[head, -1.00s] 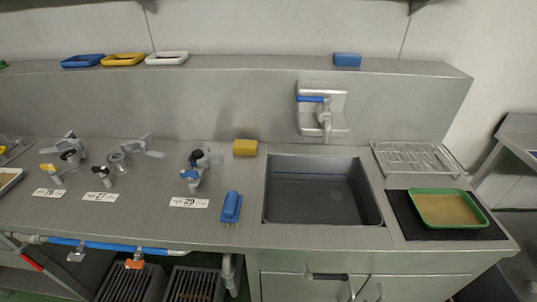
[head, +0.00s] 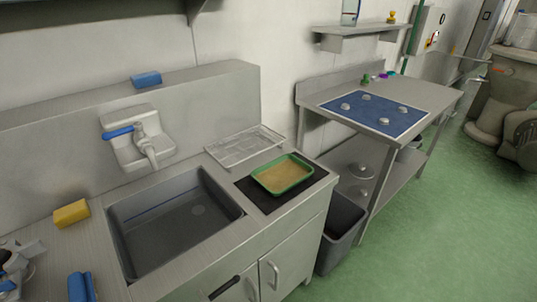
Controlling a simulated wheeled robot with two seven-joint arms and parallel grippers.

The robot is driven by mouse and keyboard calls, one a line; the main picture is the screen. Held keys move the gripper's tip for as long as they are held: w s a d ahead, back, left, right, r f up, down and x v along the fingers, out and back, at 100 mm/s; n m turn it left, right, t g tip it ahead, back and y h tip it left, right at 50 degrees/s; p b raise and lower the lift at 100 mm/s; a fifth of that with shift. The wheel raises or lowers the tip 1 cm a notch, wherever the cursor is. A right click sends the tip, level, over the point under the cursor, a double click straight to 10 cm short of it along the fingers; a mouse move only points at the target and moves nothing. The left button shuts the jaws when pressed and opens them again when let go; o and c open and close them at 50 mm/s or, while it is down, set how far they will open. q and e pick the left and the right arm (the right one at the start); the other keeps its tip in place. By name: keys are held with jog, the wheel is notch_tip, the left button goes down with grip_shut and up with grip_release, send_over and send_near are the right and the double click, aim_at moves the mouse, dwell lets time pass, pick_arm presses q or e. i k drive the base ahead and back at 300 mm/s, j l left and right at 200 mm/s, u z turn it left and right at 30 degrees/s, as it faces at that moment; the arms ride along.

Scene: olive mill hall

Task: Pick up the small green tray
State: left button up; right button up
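The small green tray (head: 309,173) has a green rim and a tan inside. It lies on a black mat (head: 258,197) on the steel counter, right of the sink, in the head view. Nothing covers it.
A grey sink (head: 175,220) is left of the tray, with a blue-handled tap (head: 143,145) behind it. A wire rack (head: 243,146) lies just behind the tray. A grey bin (head: 342,230) stands on the floor to the right. Beyond it is a steel table with a blue mat (head: 375,113). Green floor is clear at right.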

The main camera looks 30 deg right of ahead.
aim_at(281, 175)
jog(key=z, duration=1.2)
